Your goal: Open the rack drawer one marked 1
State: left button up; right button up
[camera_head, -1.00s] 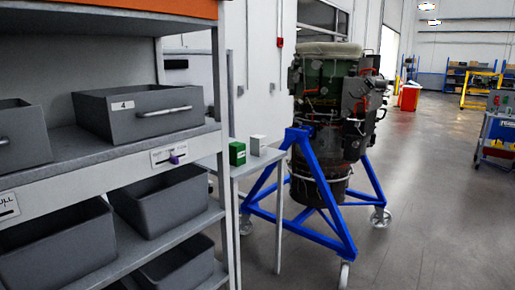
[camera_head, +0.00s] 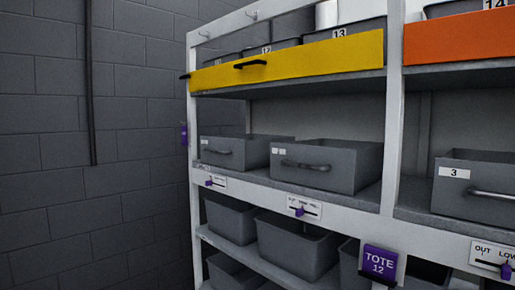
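Grey rack drawers stand on the middle shelf. The leftmost drawer (camera_head: 222,152) has a dark handle and a small white label too small to read. The drawer to its right (camera_head: 345,170) also has a dark handle and small pale labels that I cannot read. A drawer marked 3 (camera_head: 475,180), with a metal handle, is at the right edge. No label in view reads clearly as 1. All these drawers sit on the shelf, and I cannot tell how far each is pushed in. Neither of my grippers is in view.
A yellow front (camera_head: 310,58) with a black handle spans the upper left, and an orange front (camera_head: 460,40) is at upper right. Purple sliders (camera_head: 301,211) sit on the shelf edge. Grey bins (camera_head: 292,245) fill the lower shelf. A purple TOTE 12 sign (camera_head: 380,262) hangs in front. A brick wall (camera_head: 90,190) is at left.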

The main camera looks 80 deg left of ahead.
aim_at(240, 152)
jog(key=u, duration=2.9)
